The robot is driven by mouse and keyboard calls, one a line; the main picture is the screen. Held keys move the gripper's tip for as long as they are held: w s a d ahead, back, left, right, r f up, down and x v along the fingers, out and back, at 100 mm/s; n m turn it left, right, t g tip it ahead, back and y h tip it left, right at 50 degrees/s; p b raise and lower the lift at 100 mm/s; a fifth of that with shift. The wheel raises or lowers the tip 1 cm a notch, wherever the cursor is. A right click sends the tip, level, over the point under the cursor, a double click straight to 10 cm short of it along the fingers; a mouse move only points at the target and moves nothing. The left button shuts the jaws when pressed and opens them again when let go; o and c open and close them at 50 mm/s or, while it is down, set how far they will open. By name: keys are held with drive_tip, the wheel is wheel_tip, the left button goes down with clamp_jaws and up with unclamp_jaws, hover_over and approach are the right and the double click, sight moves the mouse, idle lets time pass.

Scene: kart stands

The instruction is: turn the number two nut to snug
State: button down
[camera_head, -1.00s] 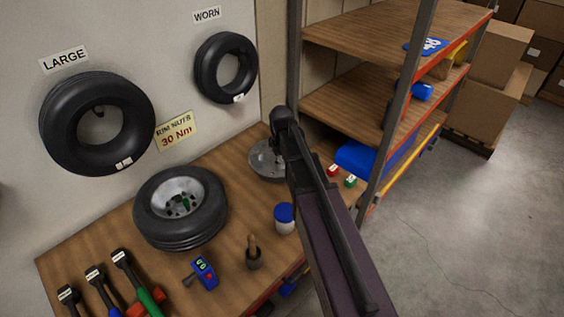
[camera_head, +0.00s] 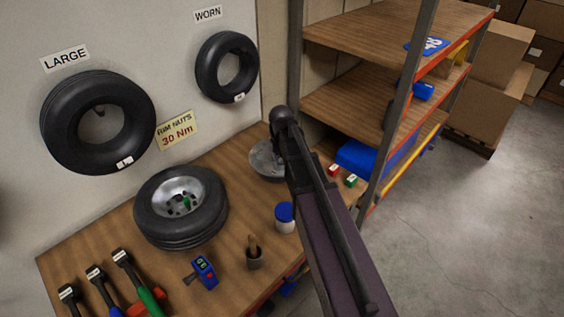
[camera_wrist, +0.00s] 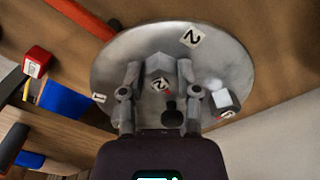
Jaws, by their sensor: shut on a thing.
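My gripper (camera_wrist: 158,76) is over a round metal plate (camera_wrist: 118,62) on the bench, its two fingers shut on a small grey nut (camera_wrist: 158,62) with a white tag reading 2. Another tag reading 2 (camera_wrist: 193,37) lies on the plate just beyond it. A second nut-like piece (camera_wrist: 222,98) with a white face sits to the right, outside the fingers. A dark round piece (camera_wrist: 172,112) lies near the right finger. In the head view the plate (camera_head: 264,162) is partly covered by my arm, and the gripper is hidden. How tightly the nut sits cannot be seen.
The wooden bench (camera_head: 225,235) also holds a tyre on a rim (camera_head: 180,225), a blue-lidded jar (camera_head: 284,218), a blue handheld device (camera_head: 204,272) and several wrenches (camera_head: 135,280). Shelving (camera_head: 365,95) stands close on the right. A red block (camera_wrist: 38,62) is left of the plate.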

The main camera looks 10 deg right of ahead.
drive_tip(key=m, duration=0.6)
drive_tip(key=shift+a+m, duration=0.15)
drive_tip(key=shift+m, duration=0.15)
drive_tip(key=m, duration=0.6)
drive_tip(key=shift+w, duration=0.15)
drive_tip(key=shift+m, duration=0.3)
drive_tip(key=shift+c, duration=1.6)
unclamp_jaws()
